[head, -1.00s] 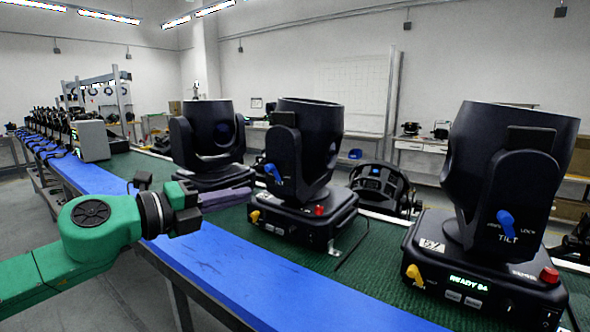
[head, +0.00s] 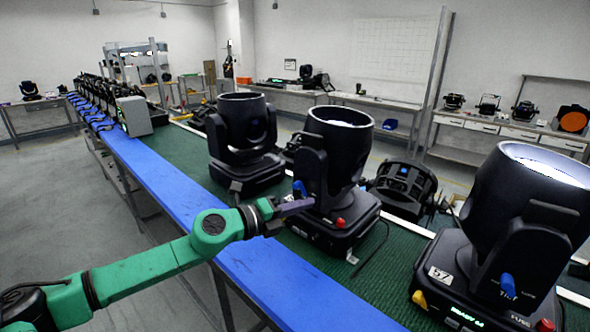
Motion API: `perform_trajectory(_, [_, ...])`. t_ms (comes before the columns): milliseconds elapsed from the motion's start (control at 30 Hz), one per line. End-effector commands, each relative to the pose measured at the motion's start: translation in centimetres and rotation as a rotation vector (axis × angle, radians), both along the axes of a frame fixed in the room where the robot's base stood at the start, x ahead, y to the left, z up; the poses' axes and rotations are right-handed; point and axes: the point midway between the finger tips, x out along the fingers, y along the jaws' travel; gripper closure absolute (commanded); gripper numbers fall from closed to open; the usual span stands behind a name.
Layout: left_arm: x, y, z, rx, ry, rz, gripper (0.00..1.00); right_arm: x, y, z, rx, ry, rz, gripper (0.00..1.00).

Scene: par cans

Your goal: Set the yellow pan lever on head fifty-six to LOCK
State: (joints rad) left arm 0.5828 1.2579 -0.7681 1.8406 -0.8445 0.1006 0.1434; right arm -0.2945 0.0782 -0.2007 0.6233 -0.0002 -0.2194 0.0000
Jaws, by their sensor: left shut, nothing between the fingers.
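Three black moving heads stand near me on the green bench mat. The middle head (head: 334,160) has a blue tilt lever (head: 299,188) and a red button (head: 341,223); its number is not legible. Its yellow pan lever is not visible, with my gripper in front of that corner. My left gripper (head: 297,207) is shut and empty, its fingers at the middle head's left front, overlapping the base in the picture; I cannot tell whether they touch. The right head (head: 520,220) carries a label reading 57 and has a yellow lever (head: 419,299) at its base corner. My right gripper is out of view.
A third head (head: 243,140) stands behind to the left. A blue strip (head: 200,215) runs along the bench's front edge. A round black fixture (head: 402,186) lies behind the middle head. A row of further units stretches far left.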

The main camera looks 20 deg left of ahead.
Motion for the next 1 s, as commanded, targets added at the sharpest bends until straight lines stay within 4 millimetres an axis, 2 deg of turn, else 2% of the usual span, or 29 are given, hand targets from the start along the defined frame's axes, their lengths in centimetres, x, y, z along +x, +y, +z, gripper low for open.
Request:
perform_trajectory(33, [1.0, -0.7, 1.0, -0.006, -0.002, 0.0, 1.0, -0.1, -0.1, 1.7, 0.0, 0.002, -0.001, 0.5])
perform_trajectory(67, [1.5, -1.1, 0.8, -0.003, -0.002, -0.002, 1.0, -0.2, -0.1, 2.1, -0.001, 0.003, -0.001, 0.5])
perform_trajectory(133, [1.7, 0.5, 0.1, 0.002, 0.001, 0.004, 1.0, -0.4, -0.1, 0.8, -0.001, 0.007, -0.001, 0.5])
perform_trajectory(300, [2.2, 2.4, 1.0, 0.002, 0.002, 0.001, 1.0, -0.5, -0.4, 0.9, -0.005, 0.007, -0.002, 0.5])
perform_trajectory(667, [2.2, 2.8, 1.3, 0.001, 0.0, 0.001, 1.0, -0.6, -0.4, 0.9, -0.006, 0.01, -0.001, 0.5])
perform_trajectory(900, [3.1, 5.2, 1.2, -0.001, 0.0, 0.003, 1.0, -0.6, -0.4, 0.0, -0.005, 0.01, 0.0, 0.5])
perform_trajectory(1000, [3.2, 5.4, 1.3, 0.0, -0.001, 0.002, 1.0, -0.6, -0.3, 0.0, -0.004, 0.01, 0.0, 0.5])
